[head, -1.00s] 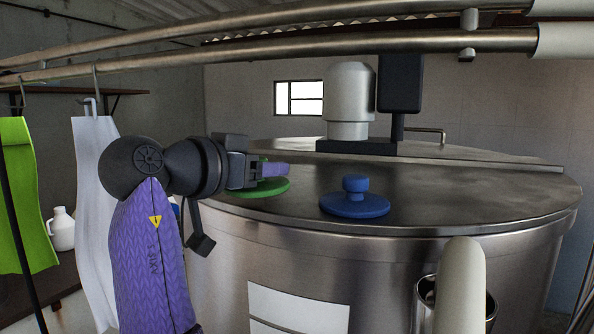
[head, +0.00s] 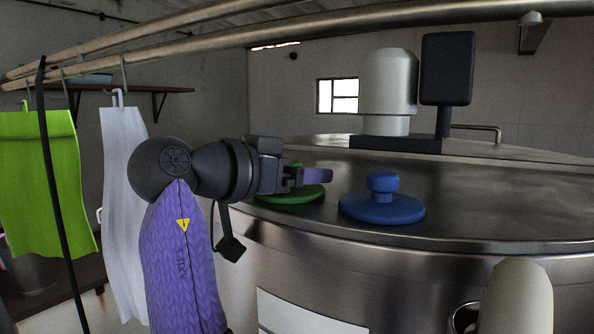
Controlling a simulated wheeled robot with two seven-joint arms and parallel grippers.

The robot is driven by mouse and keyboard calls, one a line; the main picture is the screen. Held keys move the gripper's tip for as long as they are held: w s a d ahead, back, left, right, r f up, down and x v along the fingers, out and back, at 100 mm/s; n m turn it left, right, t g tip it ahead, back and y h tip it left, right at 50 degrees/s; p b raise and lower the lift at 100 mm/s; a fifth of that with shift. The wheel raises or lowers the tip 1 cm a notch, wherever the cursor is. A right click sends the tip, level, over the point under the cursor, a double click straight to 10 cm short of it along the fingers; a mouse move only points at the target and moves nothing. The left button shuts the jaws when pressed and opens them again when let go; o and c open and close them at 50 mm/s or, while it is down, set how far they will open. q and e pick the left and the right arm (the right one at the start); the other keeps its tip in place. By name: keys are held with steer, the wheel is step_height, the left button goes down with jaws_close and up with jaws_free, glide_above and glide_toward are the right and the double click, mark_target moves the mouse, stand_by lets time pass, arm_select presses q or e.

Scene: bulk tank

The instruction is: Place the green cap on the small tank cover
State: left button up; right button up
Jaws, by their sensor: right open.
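The green cap (head: 290,198) is a round green disc lying on the top of the steel tank (head: 480,200), near its front left edge. Whether the fingers touch the cap cannot be told. A blue cap (head: 382,207) with a round knob sits flat on the tank to the right. I cannot make out a separate small tank cover.
A white cylinder (head: 388,85) and a black box (head: 447,68) stand farther back on the tank. Steel pipes (head: 300,14) cross overhead. A green cloth (head: 45,180) and a white apron (head: 124,190) hang at the left. The tank's top right is clear.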

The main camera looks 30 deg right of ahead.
steer(key=shift+r, duration=0.2)
steer(key=p+v, duration=0.4)
steer(key=v, duration=0.8)
steer(key=shift+f, duration=0.15)
